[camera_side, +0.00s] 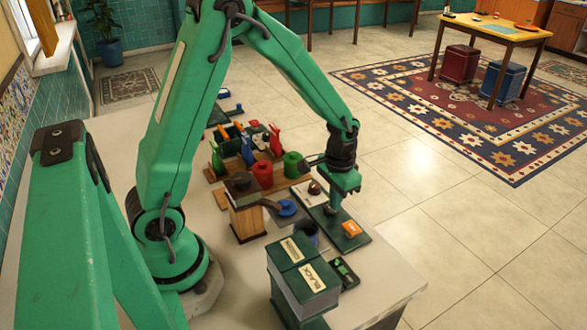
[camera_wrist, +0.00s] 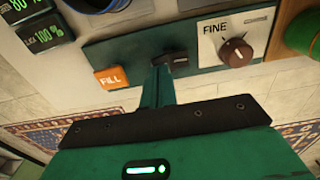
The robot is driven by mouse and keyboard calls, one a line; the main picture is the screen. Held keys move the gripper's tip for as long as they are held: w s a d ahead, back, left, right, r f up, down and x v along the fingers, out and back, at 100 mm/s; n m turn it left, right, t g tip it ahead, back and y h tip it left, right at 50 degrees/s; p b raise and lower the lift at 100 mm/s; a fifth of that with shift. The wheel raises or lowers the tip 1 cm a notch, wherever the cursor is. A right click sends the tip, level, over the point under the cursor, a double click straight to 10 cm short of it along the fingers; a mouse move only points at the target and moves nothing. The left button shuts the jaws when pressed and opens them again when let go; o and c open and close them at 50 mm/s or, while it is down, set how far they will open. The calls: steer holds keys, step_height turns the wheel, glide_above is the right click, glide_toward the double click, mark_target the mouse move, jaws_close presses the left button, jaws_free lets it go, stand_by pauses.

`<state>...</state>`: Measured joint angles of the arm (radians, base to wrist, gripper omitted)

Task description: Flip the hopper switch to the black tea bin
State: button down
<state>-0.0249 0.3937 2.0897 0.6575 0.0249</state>
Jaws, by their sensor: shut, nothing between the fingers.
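My gripper (camera_side: 331,211) is shut and empty, pointing down over the dark green control panel (camera_side: 352,243). In the wrist view its fingertips (camera_wrist: 160,73) are just beside a small black switch (camera_wrist: 177,61) on the panel (camera_wrist: 130,52); I cannot tell whether they touch it. In the side view the gripper hides the switch. The dark green two-part hopper bin (camera_side: 306,298) stands at the front, with a label reading BLACK on the nearer part. The small display (camera_wrist: 40,35) reads 100% in its lower half.
An orange FILL button (camera_wrist: 110,79) is left of the switch, and a brown knob (camera_wrist: 236,52) on a plate marked FINE is to its right. Red and green canisters (camera_side: 262,174) stand farther back. The counter's near right corner (camera_side: 400,290) is clear.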

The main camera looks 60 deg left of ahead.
mark_target(333, 212)
steer(key=shift+f, duration=0.65)
stand_by(0.6)
steer(key=shift+r, duration=3.5)
steer(key=shift+r, duration=0.15)
steer(key=s+d+r+t, duration=0.1)
steer(key=s+r+t, duration=0.4)
steer(key=s+r, duration=0.9)
steer(key=shift+s+r+t, duration=0.3)
steer(key=shift+s+r, duration=0.1)
steer(key=shift+s, duration=0.8)
